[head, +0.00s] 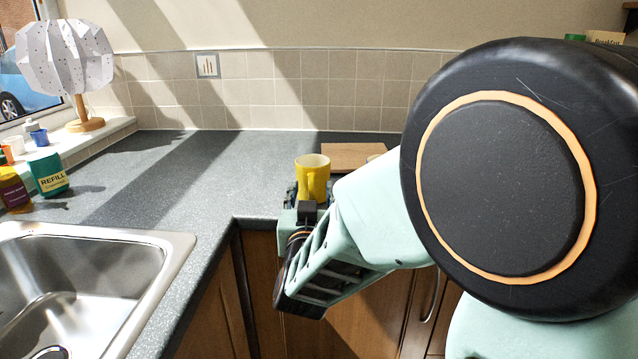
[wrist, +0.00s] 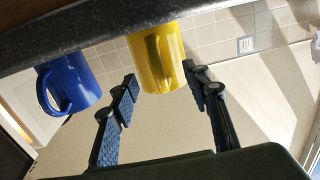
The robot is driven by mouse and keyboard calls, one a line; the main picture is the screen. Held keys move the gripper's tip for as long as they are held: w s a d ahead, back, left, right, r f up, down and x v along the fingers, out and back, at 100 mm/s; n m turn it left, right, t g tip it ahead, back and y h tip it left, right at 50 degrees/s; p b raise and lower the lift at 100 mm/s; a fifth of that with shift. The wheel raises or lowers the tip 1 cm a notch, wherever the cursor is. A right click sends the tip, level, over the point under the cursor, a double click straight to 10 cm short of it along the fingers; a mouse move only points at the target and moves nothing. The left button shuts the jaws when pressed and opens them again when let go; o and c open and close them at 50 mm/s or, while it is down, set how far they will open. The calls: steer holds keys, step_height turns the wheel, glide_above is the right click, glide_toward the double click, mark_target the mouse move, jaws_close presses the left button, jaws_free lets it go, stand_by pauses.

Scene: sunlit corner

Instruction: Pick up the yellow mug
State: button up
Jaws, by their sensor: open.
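The yellow mug (head: 312,176) stands upright near the counter's front edge, beyond my gripper (head: 303,198) in the head view. My gripper and arm hide its lower part there. In the wrist view, which is upside down, the yellow mug (wrist: 156,58) shows between the two dark fingers of my gripper (wrist: 160,78). The fingers are spread, one on each side of the mug. I cannot tell whether either finger touches it.
A blue mug (wrist: 70,84) stands beside the yellow mug in the wrist view. A wooden board (head: 350,154) lies behind on the grey counter (head: 262,170). The sink (head: 85,285), a green refill bottle (head: 47,174) and a lamp (head: 68,65) are at left. The counter between is clear.

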steer(key=shift+w, duration=1)
steer(key=shift+c, duration=0.2)
jaws_close()
steer(key=shift+r, duration=0.15)
